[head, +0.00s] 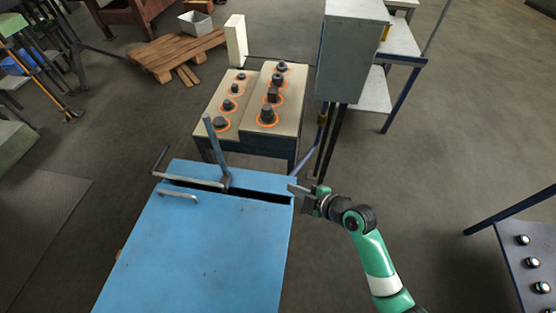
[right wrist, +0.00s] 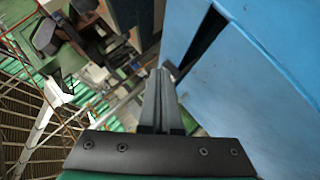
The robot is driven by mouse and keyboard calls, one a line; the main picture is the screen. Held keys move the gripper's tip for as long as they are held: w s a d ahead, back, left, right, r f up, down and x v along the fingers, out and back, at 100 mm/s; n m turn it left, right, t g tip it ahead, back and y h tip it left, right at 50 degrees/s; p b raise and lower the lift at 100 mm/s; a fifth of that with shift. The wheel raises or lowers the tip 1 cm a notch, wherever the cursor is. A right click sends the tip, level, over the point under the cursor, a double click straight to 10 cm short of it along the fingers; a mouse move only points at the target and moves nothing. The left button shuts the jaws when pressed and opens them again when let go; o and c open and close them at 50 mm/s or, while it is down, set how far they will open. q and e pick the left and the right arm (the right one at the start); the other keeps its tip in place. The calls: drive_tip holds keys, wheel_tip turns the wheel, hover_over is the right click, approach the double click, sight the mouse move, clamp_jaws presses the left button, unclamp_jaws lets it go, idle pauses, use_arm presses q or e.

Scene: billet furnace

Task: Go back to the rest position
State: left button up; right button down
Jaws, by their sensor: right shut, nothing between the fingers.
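My right gripper (head: 298,190) is at the right edge of the blue furnace box (head: 200,250), beside the dark slot along its top. In the right wrist view its fingers (right wrist: 163,75) are together with nothing between them, and the blue box wall (right wrist: 265,60) is close on the right. I cannot tell whether the fingers touch the box. A grey lever (head: 217,150) stands up at the slot. My left gripper does not show in either view.
Behind the box is a beige-topped table (head: 247,120) with several dark billets on orange rings. A grey cabinet (head: 350,50) stands right of it. A blue-framed table (head: 515,265) with round pieces is at the lower right. Floor between is clear.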

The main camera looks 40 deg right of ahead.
drive_tip(key=w+a+r+n+t+y, duration=0.1)
drive_tip(key=w+a+r+t, duration=0.15)
drive_tip(key=r, duration=0.85)
drive_tip(key=w+a+r+n+t+y, duration=0.15)
drive_tip(key=w+a+r, duration=0.25)
drive_tip(key=r, duration=0.7)
drive_tip(key=w+a+r+n+t, duration=0.1)
drive_tip(key=w+a+r+t, duration=0.25)
drive_tip(key=r, duration=0.75)
drive_tip(key=s+a+r+m+t, duration=0.1)
drive_tip(key=s+r+t, duration=0.15)
drive_tip(key=r, duration=0.45)
drive_tip(key=s+a+r+m+t+y, duration=0.1)
drive_tip(key=s+r, duration=0.2)
drive_tip(key=r, duration=0.3)
drive_tip(key=s+a+r+m+t, duration=0.1)
drive_tip(key=s+r+m, duration=0.15)
drive_tip(key=r, duration=0.45)
drive_tip(key=s+d+r+m+t+h, duration=0.2)
drive_tip(key=s+r+m+t+h, duration=0.15)
drive_tip(key=s+r+m, duration=0.45)
wheel_tip(320, 180, up, 28)
drive_tip(key=m+y+p, duration=0.1)
drive_tip(key=m+p, duration=0.1)
drive_tip(key=p, duration=2.7)
